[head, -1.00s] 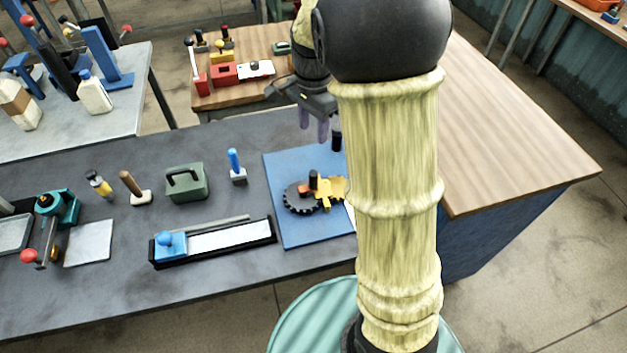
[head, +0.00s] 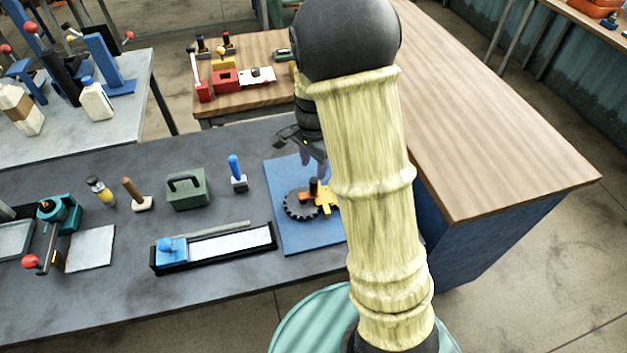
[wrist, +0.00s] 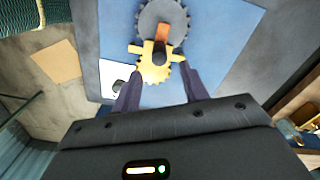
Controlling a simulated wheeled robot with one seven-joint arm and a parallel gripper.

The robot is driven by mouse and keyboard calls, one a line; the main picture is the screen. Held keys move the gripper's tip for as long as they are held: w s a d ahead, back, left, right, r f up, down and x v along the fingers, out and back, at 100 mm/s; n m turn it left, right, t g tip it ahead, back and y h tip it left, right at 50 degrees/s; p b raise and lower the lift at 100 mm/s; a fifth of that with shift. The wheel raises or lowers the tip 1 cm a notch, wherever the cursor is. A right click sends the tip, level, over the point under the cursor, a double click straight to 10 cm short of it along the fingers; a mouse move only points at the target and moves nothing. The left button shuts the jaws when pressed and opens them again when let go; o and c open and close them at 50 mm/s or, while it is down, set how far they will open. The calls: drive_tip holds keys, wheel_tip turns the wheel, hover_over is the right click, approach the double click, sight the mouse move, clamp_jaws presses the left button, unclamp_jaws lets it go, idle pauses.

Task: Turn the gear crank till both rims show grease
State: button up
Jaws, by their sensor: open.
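A dark toothed gear (head: 299,206) lies on a blue mat (head: 292,242) on the grey bench, meshed with a yellow gear (head: 328,201). An orange crank with an upright black knob (head: 313,185) is on the gears. My gripper (head: 313,166) is open and empty, just behind and above the knob, fingers pointing down. In the wrist view the dark gear (wrist: 150,15), yellow gear (wrist: 155,73) and black knob (wrist: 158,54) show ahead of and between the open fingers (wrist: 160,80). I cannot make out grease on the rims. My arm hides the mat's right part.
A black tray with a blue block (head: 172,250) lies left of the mat. A blue-handled tool (head: 236,172), a green box (head: 187,188) and a wooden-handled stamp (head: 137,196) stand farther left. A white card (wrist: 115,72) with a dark item lies beside the gears.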

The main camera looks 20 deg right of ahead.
sight(314, 180)
wheel_tip(314, 180, down, 7)
drive_tip(key=shift+f, duration=0.15)
drive_tip(key=shift+d, duration=0.1)
clamp_jaws()
